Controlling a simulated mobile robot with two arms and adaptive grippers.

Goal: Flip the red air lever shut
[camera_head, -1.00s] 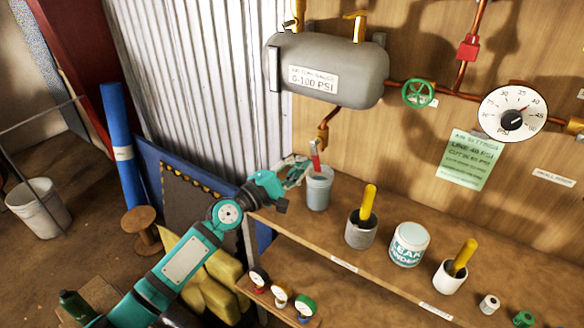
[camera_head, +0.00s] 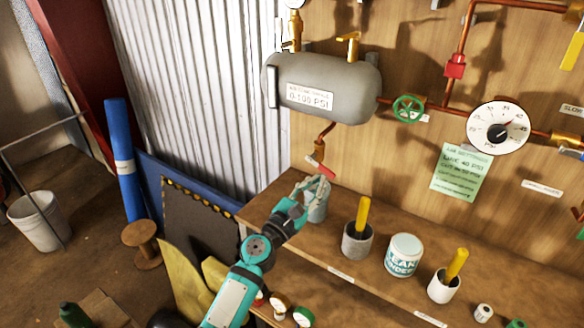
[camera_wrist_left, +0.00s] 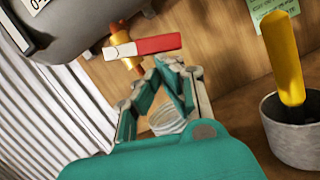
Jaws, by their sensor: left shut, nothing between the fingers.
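The red air lever (camera_head: 322,168) sits on a brass valve at the lower end of the copper pipe under the grey tank. It slants down to the right in the head view. In the left wrist view the lever (camera_wrist_left: 158,44) lies nearly level across the valve, with a white part at its left end. My left gripper (camera_head: 319,182) is shut and empty just below the lever. In the wrist view its fingertips (camera_wrist_left: 160,70) are close under the lever; I cannot tell if they touch it. My right gripper is not in view.
A grey cup (camera_head: 316,207) stands behind my left gripper on the wooden shelf. A grey pot with a yellow handle (camera_head: 357,240), a white tub (camera_head: 404,255) and another pot (camera_head: 445,286) stand to its right. The grey tank (camera_head: 345,90) hangs above.

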